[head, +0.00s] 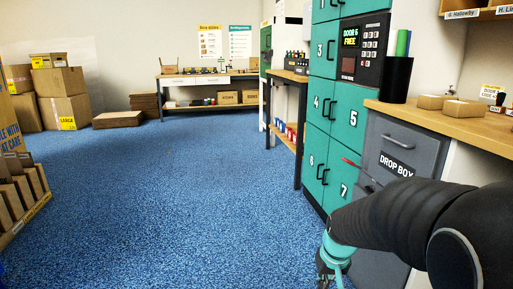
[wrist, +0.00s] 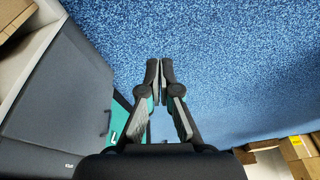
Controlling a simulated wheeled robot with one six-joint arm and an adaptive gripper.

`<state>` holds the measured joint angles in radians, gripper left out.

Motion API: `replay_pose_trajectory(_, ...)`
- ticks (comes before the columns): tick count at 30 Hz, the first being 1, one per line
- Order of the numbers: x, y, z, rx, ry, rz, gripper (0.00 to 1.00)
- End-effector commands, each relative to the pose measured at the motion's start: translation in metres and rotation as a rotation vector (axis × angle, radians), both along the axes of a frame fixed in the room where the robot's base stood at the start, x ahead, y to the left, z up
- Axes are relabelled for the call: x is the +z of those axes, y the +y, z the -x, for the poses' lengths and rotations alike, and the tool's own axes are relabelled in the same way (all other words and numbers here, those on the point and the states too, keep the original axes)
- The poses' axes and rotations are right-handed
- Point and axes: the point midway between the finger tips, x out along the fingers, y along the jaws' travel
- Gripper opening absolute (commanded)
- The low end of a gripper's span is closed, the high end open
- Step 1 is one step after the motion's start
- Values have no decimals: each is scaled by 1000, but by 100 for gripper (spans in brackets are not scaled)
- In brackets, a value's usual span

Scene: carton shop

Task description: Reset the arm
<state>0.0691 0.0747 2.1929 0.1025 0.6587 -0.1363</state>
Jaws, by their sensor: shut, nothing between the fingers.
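My gripper (wrist: 160,80) shows in the wrist view with its two black fingers together and nothing between them. It hangs over the blue carpet (wrist: 230,50). In the head view my arm reaches in from the lower right, and the gripper is at the bottom edge, partly cut off. The arm passes in front of the grey drop box (head: 395,150) and hides part of it.
Teal lockers (head: 330,105) stand beside the drop box. A wooden counter (head: 450,117) with small cartons is at right. A workbench (head: 210,78) and stacked cartons (head: 60,82) stand at the back. A carton rack (head: 25,215) is at left. The middle carpet is clear.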

Motion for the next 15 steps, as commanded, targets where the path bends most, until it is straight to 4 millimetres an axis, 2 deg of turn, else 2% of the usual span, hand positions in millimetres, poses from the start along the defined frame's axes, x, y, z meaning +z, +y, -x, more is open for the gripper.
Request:
replay_pose_trajectory(1,14,2,19,-12,9,1,0)
replay_pose_trajectory(6,45,6,79,-47,41,8,0)
replay_pose_trajectory(12,75,8,137,-50,26,28,0)
replay_pose_trajectory(15,89,9,160,-37,-10,40,0)
